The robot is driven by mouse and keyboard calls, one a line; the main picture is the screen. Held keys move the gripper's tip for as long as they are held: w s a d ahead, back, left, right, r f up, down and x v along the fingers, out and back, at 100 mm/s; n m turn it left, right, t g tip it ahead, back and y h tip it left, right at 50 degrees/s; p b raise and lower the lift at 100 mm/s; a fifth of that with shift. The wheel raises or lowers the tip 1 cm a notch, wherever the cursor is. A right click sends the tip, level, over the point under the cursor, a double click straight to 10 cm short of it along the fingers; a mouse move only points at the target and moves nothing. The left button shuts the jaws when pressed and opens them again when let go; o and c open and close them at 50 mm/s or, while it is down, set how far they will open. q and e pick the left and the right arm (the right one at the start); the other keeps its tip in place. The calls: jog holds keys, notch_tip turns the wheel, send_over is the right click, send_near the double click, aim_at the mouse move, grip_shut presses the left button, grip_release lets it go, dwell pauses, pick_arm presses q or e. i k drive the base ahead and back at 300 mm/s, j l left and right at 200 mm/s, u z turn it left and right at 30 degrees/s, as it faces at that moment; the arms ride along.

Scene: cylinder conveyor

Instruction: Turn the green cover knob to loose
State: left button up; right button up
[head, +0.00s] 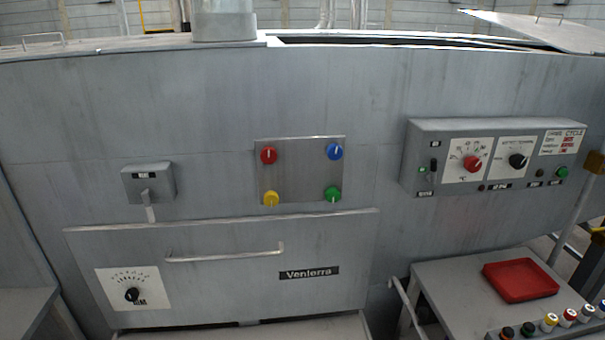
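The green cover knob (332,194) sits at the lower right corner of a square metal cover plate (301,171) on the front of the grey machine. A light pointer mark on the knob looks close to vertical. A red knob (268,155) is at the plate's upper left, a blue knob (335,152) at the upper right and a yellow knob (271,199) at the lower left. Neither of my grippers shows in the head view.
Below the plate is a drawer front with a bar handle (225,256) and a black dial (132,294). A control box (490,158) protrudes at right. A side table (455,293) holds a red tray (520,280) and several coloured-top cylinders (549,322). A lever switch (148,190) is at left.

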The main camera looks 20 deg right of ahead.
aim_at(331, 195)
jog(key=z, duration=0.75)
jog(key=l+z, duration=0.4)
jog(key=i+l+z, duration=0.2)
jog(key=l+z, duration=0.25)
